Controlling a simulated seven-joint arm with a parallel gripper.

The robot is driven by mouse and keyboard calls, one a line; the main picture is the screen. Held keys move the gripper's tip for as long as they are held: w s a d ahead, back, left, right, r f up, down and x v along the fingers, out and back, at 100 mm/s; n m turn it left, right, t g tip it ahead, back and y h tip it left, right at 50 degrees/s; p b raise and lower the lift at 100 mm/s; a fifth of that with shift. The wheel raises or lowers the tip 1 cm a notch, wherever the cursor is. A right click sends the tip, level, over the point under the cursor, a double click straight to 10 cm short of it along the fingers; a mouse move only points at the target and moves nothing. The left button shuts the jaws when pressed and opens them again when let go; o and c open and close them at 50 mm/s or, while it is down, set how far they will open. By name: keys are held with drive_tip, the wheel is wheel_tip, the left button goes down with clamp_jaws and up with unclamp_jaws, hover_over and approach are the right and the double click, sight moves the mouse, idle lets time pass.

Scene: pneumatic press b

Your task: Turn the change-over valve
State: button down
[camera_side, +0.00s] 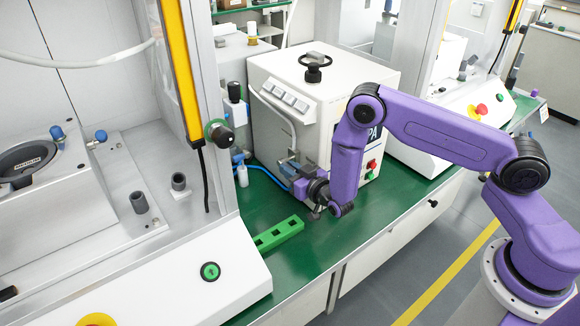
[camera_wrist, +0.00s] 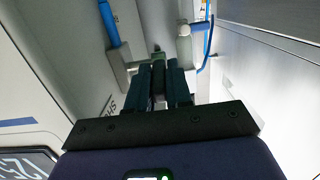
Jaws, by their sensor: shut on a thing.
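My gripper (camera_side: 284,168) reaches in low beside the left side of the white press cabinet, above the green bench. In the wrist view its two dark fingers (camera_wrist: 160,85) are close together, shut on a narrow dark green piece (camera_wrist: 158,59), which appears to be the change-over valve's lever. A grey metal block (camera_wrist: 119,68) with a blue tube (camera_wrist: 112,28) lies just left of the fingertips and seems to be the valve body. In the side view the valve is mostly hidden by my gripper. How far the lever is turned cannot be told.
The white cabinet (camera_side: 300,100) with a black handwheel (camera_side: 315,66) stands close to my forearm. A black-knobbed unit (camera_side: 235,105) and blue tubing (camera_side: 268,176) are to the left. A green block with square holes (camera_side: 278,234) lies on the bench (camera_side: 340,228) in front.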

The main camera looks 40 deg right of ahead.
drive_tip(key=shift+f+t, duration=0.35)
drive_tip(key=shift+t, duration=0.45)
drive_tip(key=shift+f+t, duration=0.3)
drive_tip(key=shift+t, duration=0.5)
drive_tip(key=c, duration=1.1)
unclamp_jaws()
drive_tip(key=shift+w, duration=0.1)
drive_tip(key=shift+s+f, duration=0.55)
drive_tip(key=shift+s, duration=2.3)
drive_tip(key=shift+s+f, duration=0.5)
drive_tip(key=shift+s, duration=2.4)
drive_tip(key=shift+s+f, duration=0.55)
drive_tip(key=shift+s, duration=2.3)
drive_tip(key=shift+o, duration=0.3)
